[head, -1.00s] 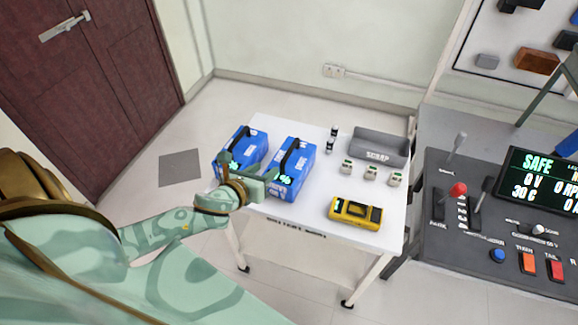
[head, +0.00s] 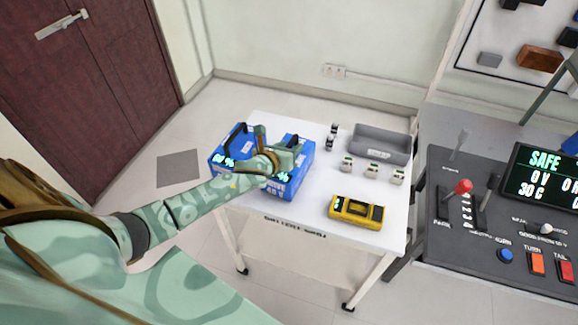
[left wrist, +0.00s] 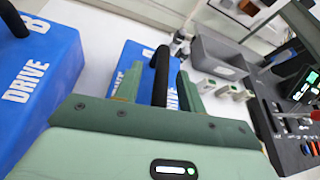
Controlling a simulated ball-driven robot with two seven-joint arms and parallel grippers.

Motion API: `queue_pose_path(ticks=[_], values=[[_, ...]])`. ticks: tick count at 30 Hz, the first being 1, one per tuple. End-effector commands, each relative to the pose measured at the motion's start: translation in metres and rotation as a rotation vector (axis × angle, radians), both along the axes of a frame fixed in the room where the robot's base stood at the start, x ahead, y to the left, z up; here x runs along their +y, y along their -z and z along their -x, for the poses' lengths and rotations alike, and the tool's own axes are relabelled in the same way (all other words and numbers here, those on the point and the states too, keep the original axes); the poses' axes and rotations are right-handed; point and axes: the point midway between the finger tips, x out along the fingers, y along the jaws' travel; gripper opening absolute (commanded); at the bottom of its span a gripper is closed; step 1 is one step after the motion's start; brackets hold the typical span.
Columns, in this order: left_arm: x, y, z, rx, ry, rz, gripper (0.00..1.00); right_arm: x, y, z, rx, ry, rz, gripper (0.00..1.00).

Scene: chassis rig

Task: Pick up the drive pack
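Two blue drive packs with black top handles stand side by side on a white cart (head: 350,245): the left pack (head: 218,162) and the right pack (head: 300,175). They also show in the left wrist view, the left pack (left wrist: 45,75) and the right pack (left wrist: 135,60). My left gripper (head: 280,148) is over the right pack and hides part of its top. In the left wrist view its open fingers (left wrist: 158,88) stand on either side of the right pack's black handle (left wrist: 160,66), with gaps visible. My right gripper is not in view.
A yellow meter (head: 356,211), several small white-and-green modules (head: 372,170), two small dark-and-white cylinders (head: 331,138) and a grey bin (head: 381,146) share the cart. A control console (head: 470,235) stands to the right.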

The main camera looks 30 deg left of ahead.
Motion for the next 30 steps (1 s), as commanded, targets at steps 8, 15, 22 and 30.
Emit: queue_pose_path(ticks=[8, 15, 22, 30], values=[[-0.0001, -0.0008, 0.0004, 0.000, 0.000, 0.000, 0.00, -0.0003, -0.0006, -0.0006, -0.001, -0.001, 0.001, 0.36], [-0.0001, -0.0008, 0.0004, -0.001, 0.000, 0.000, 0.00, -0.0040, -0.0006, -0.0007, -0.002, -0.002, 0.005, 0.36], [-0.0001, -0.0007, 0.0006, -0.001, 0.001, 0.000, 0.00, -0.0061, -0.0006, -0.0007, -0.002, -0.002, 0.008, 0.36], [-0.0002, -0.0006, 0.0006, 0.000, 0.000, 0.000, 0.00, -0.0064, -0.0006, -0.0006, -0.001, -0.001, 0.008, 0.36]])
